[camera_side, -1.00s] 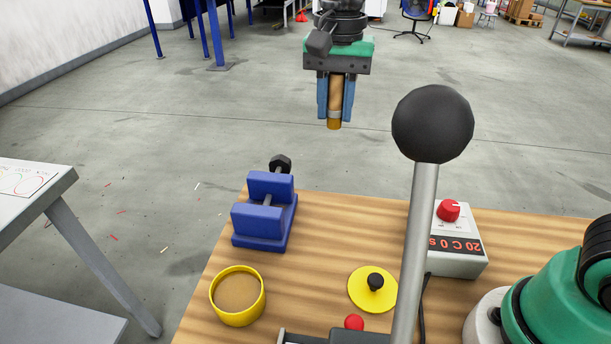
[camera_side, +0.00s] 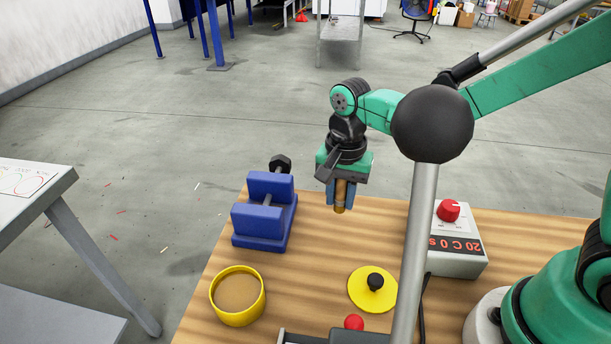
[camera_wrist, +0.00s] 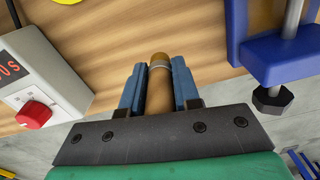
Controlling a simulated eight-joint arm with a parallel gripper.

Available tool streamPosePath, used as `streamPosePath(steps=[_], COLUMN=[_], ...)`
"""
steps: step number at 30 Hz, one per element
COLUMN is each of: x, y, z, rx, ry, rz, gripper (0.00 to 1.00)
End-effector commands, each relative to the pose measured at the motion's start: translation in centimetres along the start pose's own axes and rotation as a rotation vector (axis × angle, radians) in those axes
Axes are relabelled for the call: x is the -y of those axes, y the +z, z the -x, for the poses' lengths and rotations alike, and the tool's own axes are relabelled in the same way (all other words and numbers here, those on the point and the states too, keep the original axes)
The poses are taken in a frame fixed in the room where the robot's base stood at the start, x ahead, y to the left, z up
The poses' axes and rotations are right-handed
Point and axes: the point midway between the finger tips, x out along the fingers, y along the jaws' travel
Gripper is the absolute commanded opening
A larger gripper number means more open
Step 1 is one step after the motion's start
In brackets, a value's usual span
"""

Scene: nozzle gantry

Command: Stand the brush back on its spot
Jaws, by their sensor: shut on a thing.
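My gripper (camera_side: 340,196) is shut on the brush (camera_side: 340,207), a tan wooden cylinder with a pale band and an orange-brown end. The brush hangs upright, end down, above the far part of the wooden table. In the wrist view the brush (camera_wrist: 159,85) sits between the two blue fingers of my gripper (camera_wrist: 159,92). Its upper part is hidden by the gripper body. I cannot tell the exact gap to the table. No marked spot for the brush is plain in either view.
A blue stand (camera_side: 263,222) holding a black-ended rod is left of my gripper. A yellow cup (camera_side: 238,296), a yellow disc (camera_side: 362,291) with a black knob and a control box (camera_side: 458,255) are on the table (camera_side: 310,262).

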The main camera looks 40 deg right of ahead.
Motion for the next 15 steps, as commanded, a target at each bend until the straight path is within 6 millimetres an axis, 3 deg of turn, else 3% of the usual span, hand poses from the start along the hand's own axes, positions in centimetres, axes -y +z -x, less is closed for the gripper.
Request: streamPosePath(steps=[9,15], x=[0.0,0.0], y=[0.0,0.0], z=[-3.3,-3.9], rx=[0.000,0.000], ry=[0.000,0.000], rz=[0.000,0.000], gripper=[0.00,0.00])
